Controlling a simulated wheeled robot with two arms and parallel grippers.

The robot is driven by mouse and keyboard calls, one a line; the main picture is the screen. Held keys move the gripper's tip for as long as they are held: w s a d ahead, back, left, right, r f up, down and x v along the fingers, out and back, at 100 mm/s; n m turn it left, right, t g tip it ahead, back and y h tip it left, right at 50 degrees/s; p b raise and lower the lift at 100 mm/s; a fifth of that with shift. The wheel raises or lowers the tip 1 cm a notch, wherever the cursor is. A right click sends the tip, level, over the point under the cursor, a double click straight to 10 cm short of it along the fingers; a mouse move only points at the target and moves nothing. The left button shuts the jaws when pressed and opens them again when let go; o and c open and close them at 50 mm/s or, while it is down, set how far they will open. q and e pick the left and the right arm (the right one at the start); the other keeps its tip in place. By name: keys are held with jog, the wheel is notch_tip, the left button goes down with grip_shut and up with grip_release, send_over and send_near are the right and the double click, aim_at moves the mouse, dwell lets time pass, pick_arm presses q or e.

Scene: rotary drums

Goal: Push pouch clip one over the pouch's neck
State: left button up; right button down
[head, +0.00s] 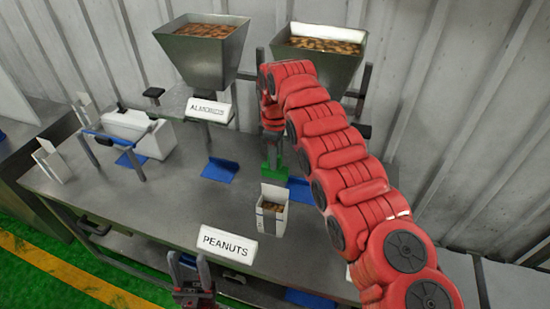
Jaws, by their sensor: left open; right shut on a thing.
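The pouch (266,222) is a white, open-topped, box-like packet with brown nuts inside. It stands upright on the grey table below the right-hand hopper. My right gripper (272,148) hangs above and behind the pouch, under that hopper. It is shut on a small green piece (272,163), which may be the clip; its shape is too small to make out. The green piece looks apart from the pouch's top. My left gripper (190,272) is open and empty at the bottom of the view, in front of the table's near edge.
Two nut-filled hoppers (203,57) stand at the back, with ALMONDS (209,109) and PEANUTS (229,243) signs. Blue pieces (220,170) lie on the table (180,205). White packets (52,160) and a white box (125,127) stand at left.

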aim_at(275, 174)
jog(key=shift+f+b, duration=2.4)
jog(key=shift+f, duration=1.25)
jog(key=c, duration=0.7)
grip_release()
jog(key=shift+r, duration=0.1)
jog(key=shift+r, duration=0.3)
notch_tip(275, 174, up, 5)
jog(key=shift+a+f+p, duration=0.15)
jog(key=shift+p, duration=0.15)
notch_tip(275, 174, up, 12)
jog(key=p, duration=1.1)
jog(key=shift+f, duration=0.1)
